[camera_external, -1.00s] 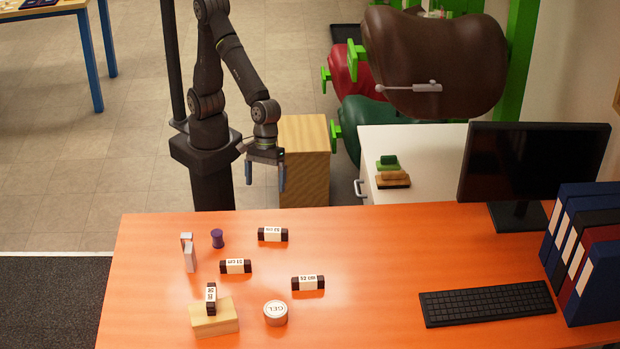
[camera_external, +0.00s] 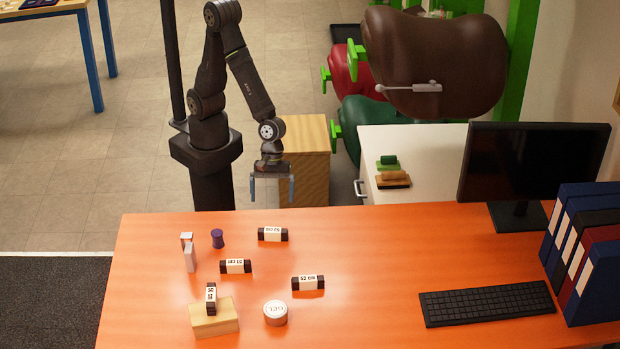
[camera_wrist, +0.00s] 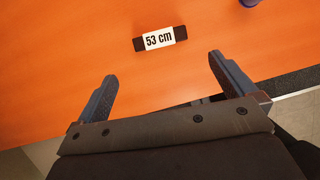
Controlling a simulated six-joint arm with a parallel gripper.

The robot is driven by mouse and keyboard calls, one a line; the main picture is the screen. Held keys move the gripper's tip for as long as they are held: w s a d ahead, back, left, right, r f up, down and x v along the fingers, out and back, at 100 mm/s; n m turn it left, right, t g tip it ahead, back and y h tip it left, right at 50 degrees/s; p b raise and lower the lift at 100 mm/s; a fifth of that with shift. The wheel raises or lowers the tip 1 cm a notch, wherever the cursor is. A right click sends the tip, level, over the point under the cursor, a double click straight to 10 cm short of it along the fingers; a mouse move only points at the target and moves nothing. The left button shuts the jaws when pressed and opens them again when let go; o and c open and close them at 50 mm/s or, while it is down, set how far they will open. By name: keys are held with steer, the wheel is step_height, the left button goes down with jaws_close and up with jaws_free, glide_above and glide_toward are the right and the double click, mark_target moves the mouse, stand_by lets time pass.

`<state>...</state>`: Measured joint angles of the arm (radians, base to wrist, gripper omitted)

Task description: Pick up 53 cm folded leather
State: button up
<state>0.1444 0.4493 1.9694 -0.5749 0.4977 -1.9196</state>
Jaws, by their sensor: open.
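The 53 cm folded leather is a small dark strip with a white label. It lies on the orange table near its back edge (camera_external: 273,234) and shows whole in the wrist view (camera_wrist: 159,39), label reading "53 cm". My gripper (camera_external: 272,192) is open and empty, fingers pointing down, above and behind the table's back edge. In the wrist view the leather lies beyond the two spread fingertips (camera_wrist: 163,70), slightly tilted and not touched.
Similar labelled leathers lie nearby: one (camera_external: 236,267), another (camera_external: 308,284), and one (camera_external: 211,299) on a wooden block (camera_external: 215,321). A purple spool (camera_external: 217,238), a pale upright item (camera_external: 189,254) and a round tin (camera_external: 275,313) stand around. A keyboard (camera_external: 487,303) lies right.

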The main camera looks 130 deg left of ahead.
mark_target(273, 229)
steer(key=x, duration=1.2)
steer(key=shift+w+f, duration=0.15)
steer(key=shift+f, duration=0.15)
steer(key=c, duration=0.8)
steer(key=shift+r, duration=0.1)
